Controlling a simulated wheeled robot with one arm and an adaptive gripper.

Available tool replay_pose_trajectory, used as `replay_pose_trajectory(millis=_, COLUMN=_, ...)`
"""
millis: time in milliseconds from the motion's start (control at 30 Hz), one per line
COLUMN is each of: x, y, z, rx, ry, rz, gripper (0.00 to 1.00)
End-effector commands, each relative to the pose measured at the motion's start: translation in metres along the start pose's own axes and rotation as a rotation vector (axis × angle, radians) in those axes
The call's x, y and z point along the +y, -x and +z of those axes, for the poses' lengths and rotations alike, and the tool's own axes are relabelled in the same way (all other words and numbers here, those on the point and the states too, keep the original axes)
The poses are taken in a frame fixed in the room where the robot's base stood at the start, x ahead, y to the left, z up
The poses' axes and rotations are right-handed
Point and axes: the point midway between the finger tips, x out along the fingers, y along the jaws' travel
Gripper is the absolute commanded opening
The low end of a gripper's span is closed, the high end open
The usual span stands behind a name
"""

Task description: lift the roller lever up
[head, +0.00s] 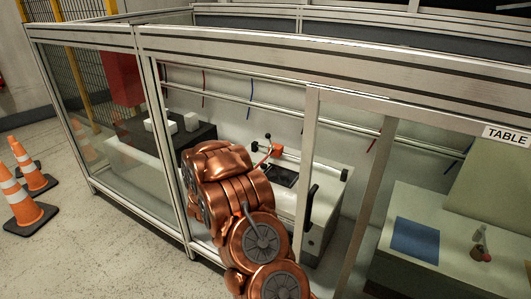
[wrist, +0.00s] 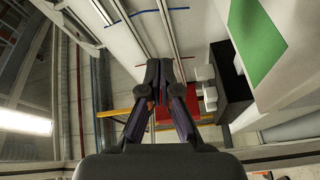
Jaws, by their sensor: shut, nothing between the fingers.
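My gripper (wrist: 163,75) shows in the wrist view with its two dark fingers close together, shut and empty. In the head view it is hidden behind my copper-coloured arm. A small lever with black knobs and an orange-red part (head: 275,150) stands on a pale machine box (head: 285,203) inside the framed enclosure in the head view. I cannot tell for sure whether this is the roller lever. The wrist view does not clearly show it, and nothing touches the fingers there.
An aluminium frame (head: 330,48) with clear panels encloses the machine. A post (head: 302,170) stands right of my arm. A bench with a blue mat (head: 415,240) is at the right. Orange cones (head: 22,203) stand on the floor at left. White blocks (wrist: 207,88) show in the wrist view.

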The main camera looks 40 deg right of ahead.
Motion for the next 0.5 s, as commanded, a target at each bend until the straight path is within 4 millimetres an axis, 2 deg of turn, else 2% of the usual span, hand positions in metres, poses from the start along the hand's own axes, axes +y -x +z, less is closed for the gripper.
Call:
replay_pose_trajectory(millis=33, x=-0.017, y=-0.003, z=0.018, rx=-0.024, ry=0.054, rz=0.047, gripper=0.0)
replay_pose_trajectory(millis=200, x=-0.026, y=-0.005, z=0.058, rx=-0.095, ry=0.225, rz=0.212, gripper=0.0)
replay_pose_trajectory(millis=333, x=-0.026, y=-0.004, z=0.075, rx=-0.132, ry=0.307, rz=0.289, gripper=0.0)
replay_pose_trajectory(millis=500, x=-0.026, y=-0.002, z=0.083, rx=-0.15, ry=0.351, rz=0.328, gripper=0.0)
